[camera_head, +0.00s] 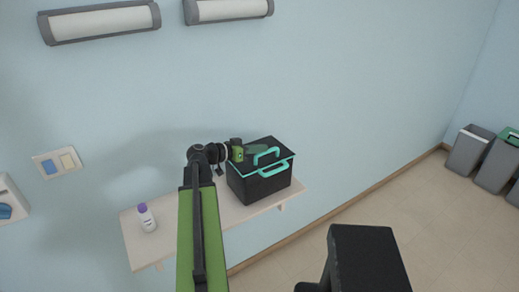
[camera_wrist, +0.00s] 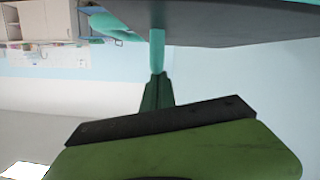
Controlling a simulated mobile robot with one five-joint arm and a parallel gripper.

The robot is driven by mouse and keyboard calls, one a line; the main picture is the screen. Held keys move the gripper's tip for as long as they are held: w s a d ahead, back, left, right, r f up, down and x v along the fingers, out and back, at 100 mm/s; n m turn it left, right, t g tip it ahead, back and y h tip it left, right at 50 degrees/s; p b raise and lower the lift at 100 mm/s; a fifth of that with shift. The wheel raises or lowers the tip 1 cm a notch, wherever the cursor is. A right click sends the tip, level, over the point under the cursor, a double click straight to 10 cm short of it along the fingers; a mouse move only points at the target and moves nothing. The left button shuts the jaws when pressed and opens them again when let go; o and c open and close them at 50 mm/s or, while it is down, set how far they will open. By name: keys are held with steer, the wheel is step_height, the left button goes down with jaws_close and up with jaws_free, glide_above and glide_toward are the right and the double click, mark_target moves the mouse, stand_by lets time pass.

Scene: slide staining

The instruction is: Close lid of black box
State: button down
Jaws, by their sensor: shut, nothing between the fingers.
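The black box (camera_head: 262,187) with teal trim stands upright on the wall shelf. Its lid (camera_head: 272,145) looks low over the body, but I cannot tell whether it is fully shut. Teal handles (camera_head: 275,170) show on top and at the front. My gripper (camera_head: 262,149) is at the left part of the box top, beside the upper teal handle. In the wrist view, my gripper (camera_wrist: 158,82) is shut with no object between its fingers. Its tips are at or just below a teal bar (camera_wrist: 157,45) under a dark panel (camera_wrist: 230,25); contact is unclear.
The pale shelf (camera_head: 138,247) also bears a white bottle with a purple cap (camera_head: 146,217) at its left end. Switches (camera_head: 58,163) are on the wall at left. Grey bins (camera_head: 470,150) stand far right. The shelf between bottle and box is partly hidden by my arm.

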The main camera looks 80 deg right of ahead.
mark_target(259, 161)
steer(key=shift+s, duration=0.1)
steer(key=shift+r+p, duration=0.35)
steer(key=shift+p, duration=0.1)
steer(key=w+a+r+p, duration=0.5)
steer(key=w, duration=0.3)
steer(key=shift+w+r, duration=0.25)
steer(key=shift+w, duration=0.05)
steer(key=shift+a, duration=0.1)
